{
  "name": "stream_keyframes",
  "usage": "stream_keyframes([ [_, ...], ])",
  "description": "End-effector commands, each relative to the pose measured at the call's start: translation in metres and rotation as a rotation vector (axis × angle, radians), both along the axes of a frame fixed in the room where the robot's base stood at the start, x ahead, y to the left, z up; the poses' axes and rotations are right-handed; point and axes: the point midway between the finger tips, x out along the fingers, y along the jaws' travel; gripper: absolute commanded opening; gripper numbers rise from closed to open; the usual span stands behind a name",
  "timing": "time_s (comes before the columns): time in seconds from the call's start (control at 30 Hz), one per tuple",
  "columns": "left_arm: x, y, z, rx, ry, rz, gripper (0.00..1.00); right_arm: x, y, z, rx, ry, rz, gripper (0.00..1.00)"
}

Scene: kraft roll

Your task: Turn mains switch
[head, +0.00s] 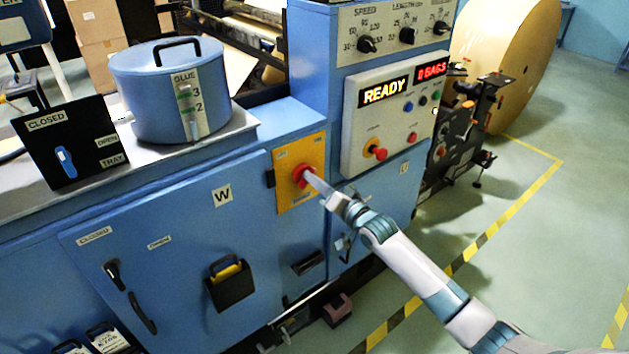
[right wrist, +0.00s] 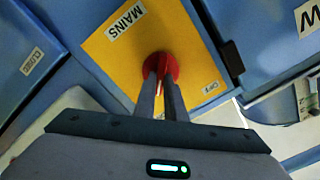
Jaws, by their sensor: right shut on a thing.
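The mains switch is a red rotary knob (head: 300,175) on a yellow plate (head: 289,197) on the front of the blue machine. My right gripper (head: 309,179) reaches it from the lower right, and its fingers are shut on the knob. In the right wrist view the red knob (right wrist: 173,68) sits between the two fingers (right wrist: 161,85). The yellow plate (right wrist: 110,62) there carries a "MAINS" label and a second small label near the knob. The fingers cover part of the knob. My left gripper is not in view.
Right of the plate, a white control panel (head: 362,140) shows "READY" and "0 BAGS" on lit displays. A blue glue pot (head: 155,100) stands on the ledge at left. A cabinet door marked W (head: 190,215) is left of the plate. Green floor (head: 520,250) is open at right.

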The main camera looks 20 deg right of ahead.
Motion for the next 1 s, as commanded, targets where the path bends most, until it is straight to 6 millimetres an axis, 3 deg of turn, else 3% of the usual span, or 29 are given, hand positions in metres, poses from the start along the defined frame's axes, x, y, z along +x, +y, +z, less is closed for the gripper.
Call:
stream_keyframes([
  [0.37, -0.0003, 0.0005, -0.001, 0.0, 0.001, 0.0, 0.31, -0.0002, 0.0008, 0.0004, -0.15, -0.054, 0.001, 0.0],
  [1.0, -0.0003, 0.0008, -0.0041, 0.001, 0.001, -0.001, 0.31, -0.0017, 0.0046, 0.0018, -0.692, -0.251, 0.001, 0.0],
])
